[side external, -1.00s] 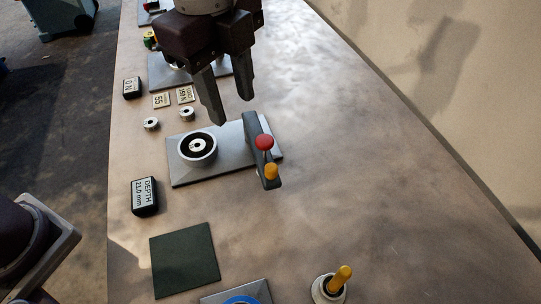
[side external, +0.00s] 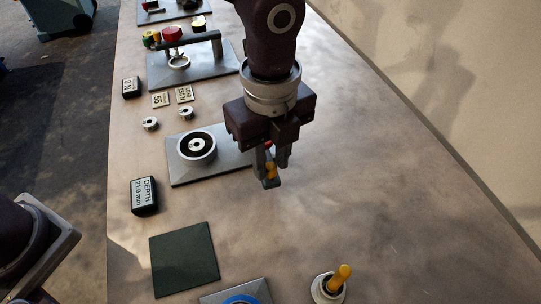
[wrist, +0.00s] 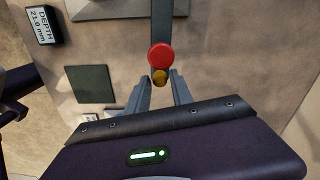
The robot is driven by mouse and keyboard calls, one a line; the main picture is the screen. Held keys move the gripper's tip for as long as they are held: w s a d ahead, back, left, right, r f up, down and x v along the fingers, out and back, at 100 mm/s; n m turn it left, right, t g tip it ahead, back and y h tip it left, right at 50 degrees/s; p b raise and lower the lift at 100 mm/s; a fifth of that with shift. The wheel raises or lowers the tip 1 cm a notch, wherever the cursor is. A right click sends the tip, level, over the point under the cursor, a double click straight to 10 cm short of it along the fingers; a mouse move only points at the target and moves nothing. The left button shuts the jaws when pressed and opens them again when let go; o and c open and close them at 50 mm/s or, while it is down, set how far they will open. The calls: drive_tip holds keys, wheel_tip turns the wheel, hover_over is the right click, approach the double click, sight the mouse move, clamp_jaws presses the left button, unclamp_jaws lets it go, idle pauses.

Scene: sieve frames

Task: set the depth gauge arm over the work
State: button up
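The depth gauge arm is a dark bar with a red ball knob (wrist: 161,56) and a yellow knob (wrist: 160,77). It lies along the right end of a grey plate (side external: 185,177), beside the round ring-shaped work (side external: 197,146), not over it. In the side view my gripper (side external: 273,170) hides most of the arm; its front end (side external: 270,184) shows below the fingers. In the wrist view my fingers (wrist: 160,82) are open, one on each side of the yellow knob. I cannot tell whether they touch it.
A black depth display (side external: 144,196) reading 21.0 mm stands left of the plate. A dark green mat (side external: 184,259) lies in front. A yellow-handled lever (side external: 338,280) stands at the front right. Another fixture (side external: 188,70) is behind. The bench on the right is clear.

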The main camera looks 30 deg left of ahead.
clamp_jaws()
drive_tip(key=shift+r, duration=0.1)
idle(1.1)
